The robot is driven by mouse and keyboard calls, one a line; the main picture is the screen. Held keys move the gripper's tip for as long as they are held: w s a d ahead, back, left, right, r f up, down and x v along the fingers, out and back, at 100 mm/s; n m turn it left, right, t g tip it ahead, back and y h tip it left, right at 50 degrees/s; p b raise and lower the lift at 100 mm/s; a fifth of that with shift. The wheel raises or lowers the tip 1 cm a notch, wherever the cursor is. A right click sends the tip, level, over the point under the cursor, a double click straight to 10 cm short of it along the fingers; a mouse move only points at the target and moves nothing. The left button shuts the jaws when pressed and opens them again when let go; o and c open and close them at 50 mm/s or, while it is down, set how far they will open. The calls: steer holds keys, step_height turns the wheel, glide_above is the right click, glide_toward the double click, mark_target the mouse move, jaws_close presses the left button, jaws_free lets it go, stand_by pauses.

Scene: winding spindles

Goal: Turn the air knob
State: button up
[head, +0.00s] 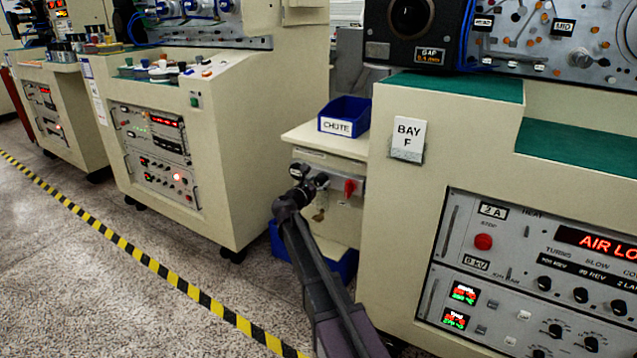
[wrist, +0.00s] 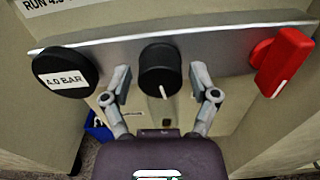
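The air knob (wrist: 160,68) is a round black knob with a white pointer line, on a grey metal strip in the wrist view. Its line points down, slightly to the right. My gripper (wrist: 162,84) is open, one finger on each side of the knob, with a visible gap on both sides. A black gauge (wrist: 63,74) labelled "4.0 BAR" is to the left. A red handle (wrist: 285,62) is to the right. In the head view my gripper (head: 307,187) is at the small valve panel, and it partly hides the knob there.
A blue "CHUTE" bin (head: 345,117) stands on the ledge above the panel. The Bay F cabinet (head: 398,220) is close on the right. Another machine cabinet (head: 235,170) stands to the left. The speckled floor (head: 130,290) is open beyond the yellow-black tape (head: 150,262).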

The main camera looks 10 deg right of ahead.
steer(key=c, duration=0.6)
steer(key=shift+c, duration=0.2)
steer(key=shift+m, duration=0.4)
steer(key=m, duration=0.9)
steer(key=shift+d+m, duration=0.1)
steer(key=shift+m, duration=0.2)
steer(key=o, duration=1.1)
steer(key=shift+o, duration=0.2)
